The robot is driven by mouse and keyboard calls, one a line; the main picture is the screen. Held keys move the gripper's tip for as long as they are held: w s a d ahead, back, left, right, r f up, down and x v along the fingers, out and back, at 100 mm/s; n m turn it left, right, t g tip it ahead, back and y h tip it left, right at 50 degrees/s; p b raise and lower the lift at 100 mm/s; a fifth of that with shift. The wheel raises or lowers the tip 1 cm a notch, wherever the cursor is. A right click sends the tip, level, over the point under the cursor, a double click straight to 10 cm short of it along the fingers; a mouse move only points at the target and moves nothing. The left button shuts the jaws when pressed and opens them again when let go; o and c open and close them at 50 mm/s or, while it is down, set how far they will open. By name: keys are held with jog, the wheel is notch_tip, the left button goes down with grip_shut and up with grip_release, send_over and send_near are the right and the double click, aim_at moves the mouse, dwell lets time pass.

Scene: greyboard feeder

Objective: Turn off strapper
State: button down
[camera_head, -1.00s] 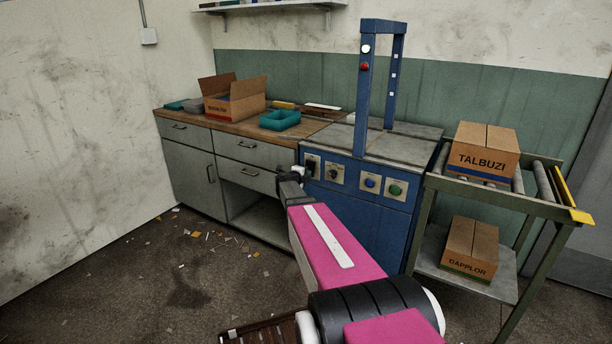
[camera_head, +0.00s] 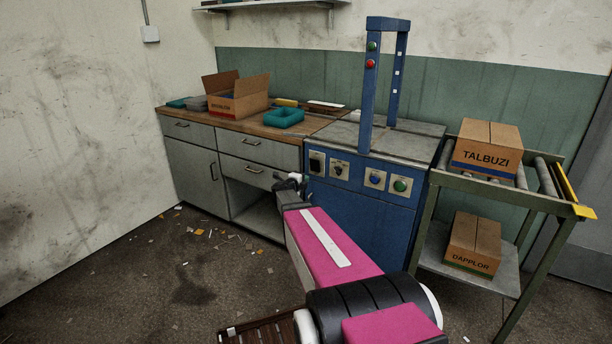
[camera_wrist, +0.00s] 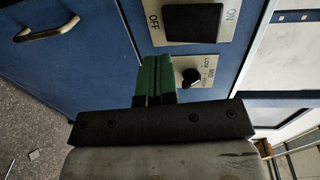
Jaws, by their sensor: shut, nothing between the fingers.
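The strapper is a blue machine (camera_head: 350,208) with a grey top and a blue arch (camera_head: 368,100). On its front panel, from left to right, are a black rocker switch (camera_head: 316,162), a small selector knob (camera_head: 339,169), a blue button (camera_head: 375,179) and a green button (camera_head: 400,185). In the wrist view, the rocker switch (camera_wrist: 193,22) has OFF at its left and ON at its right, with the knob (camera_wrist: 190,77) below. My gripper (camera_wrist: 153,62) is shut and empty, below the switch and left of the knob. Contact with the panel cannot be told.
A wooden-topped workbench (camera_head: 270,130) with an open carton (camera_head: 236,104) and a teal tray (camera_head: 284,117) stands left of the strapper. A roller cart (camera_head: 425,232) with two closed cartons stands at its right. The floor before the bench is open, with scattered scraps.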

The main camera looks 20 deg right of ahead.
jog(key=s+a+f, duration=0.1)
jog(key=s+a, duration=0.3)
jog(key=a, duration=0.1)
jog(key=shift+s+a+f, duration=0.15)
jog(key=shift+s+a, duration=0.1)
